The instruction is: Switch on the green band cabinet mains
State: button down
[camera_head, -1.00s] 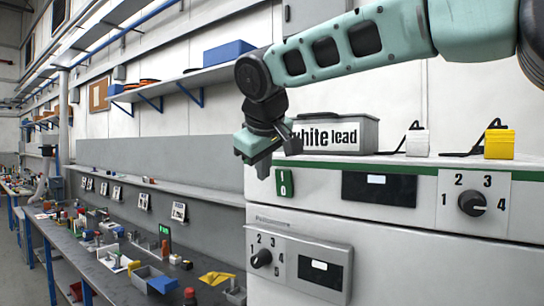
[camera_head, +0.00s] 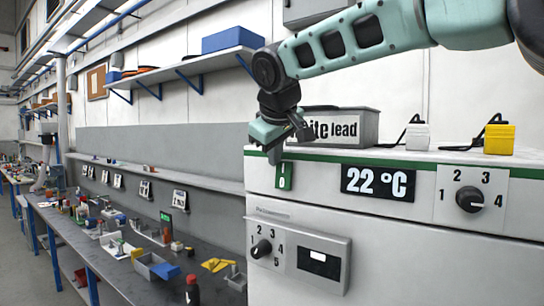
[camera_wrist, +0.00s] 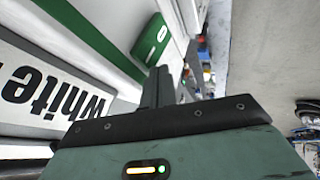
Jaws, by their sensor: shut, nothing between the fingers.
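The green band cabinet (camera_head: 400,228) is white, with a green stripe (camera_head: 425,166) along its top edge. Its green rocker switch (camera_head: 286,177) is on the upper left of the front and also shows in the wrist view (camera_wrist: 151,40). Its display (camera_head: 378,183) is lit and reads 22 °C. Its dial (camera_head: 470,199) is at the right and points toward 4. My gripper (camera_head: 275,157) is shut and empty, pointing down at the switch's upper end and hiding part of it. Contact with the switch cannot be told. In the wrist view the closed fingers (camera_wrist: 158,86) are beside the switch.
A box labelled white lead (camera_head: 352,128), a white block (camera_head: 417,137) and a yellow block (camera_head: 499,139) stand on the cabinet top. A lower panel (camera_head: 284,254) has a second dial and a dark display. A cluttered workbench (camera_head: 110,262) runs along the left.

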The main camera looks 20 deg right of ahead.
jog(key=shift+r+p, duration=0.65)
jog(key=shift+r, duration=0.15)
